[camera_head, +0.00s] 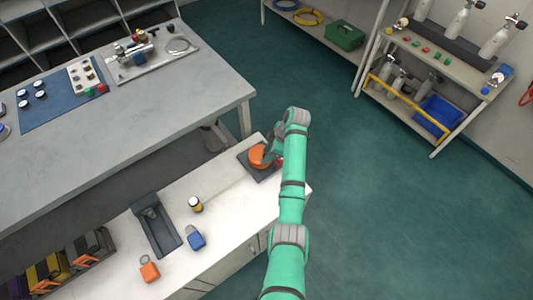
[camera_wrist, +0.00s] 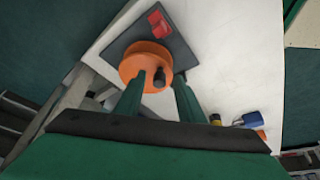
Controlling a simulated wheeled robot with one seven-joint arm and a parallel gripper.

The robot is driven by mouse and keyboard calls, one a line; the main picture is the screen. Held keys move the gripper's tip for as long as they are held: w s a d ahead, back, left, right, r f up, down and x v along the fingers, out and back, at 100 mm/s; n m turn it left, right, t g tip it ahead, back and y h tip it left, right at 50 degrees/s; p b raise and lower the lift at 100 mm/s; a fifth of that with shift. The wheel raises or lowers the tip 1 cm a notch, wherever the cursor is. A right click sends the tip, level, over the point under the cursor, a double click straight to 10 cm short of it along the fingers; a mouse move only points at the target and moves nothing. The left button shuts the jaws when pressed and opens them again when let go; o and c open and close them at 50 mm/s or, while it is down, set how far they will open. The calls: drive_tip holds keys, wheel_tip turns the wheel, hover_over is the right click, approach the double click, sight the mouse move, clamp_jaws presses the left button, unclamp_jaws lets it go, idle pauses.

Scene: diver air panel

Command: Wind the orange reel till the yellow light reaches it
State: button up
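The orange reel (camera_head: 257,156) sits on a dark base plate (camera_head: 262,173) at the far end of the white counter, partly hidden by my arm in the head view. In the wrist view the orange reel (camera_wrist: 140,60) shows a dark crank knob (camera_wrist: 160,78) on its face. My gripper (camera_wrist: 158,90) is open, with its two green fingers on either side of the knob in the picture; I cannot tell whether they touch it. A small yellow and black cylinder (camera_head: 195,204), probably the yellow light, stands on the counter left of the reel.
A red block (camera_wrist: 159,23) sits on the reel's plate. A blue tagged object (camera_head: 196,239), an orange one (camera_head: 150,271) and a dark tray (camera_head: 157,226) are on the counter (camera_head: 229,208). A grey workbench (camera_head: 150,115) stands behind. Green floor is clear at right.

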drive_tip(key=shift+c, duration=0.7)
drive_tip(key=shift+a, duration=0.1)
clamp_jaws()
drive_tip(key=shift+a, duration=0.1)
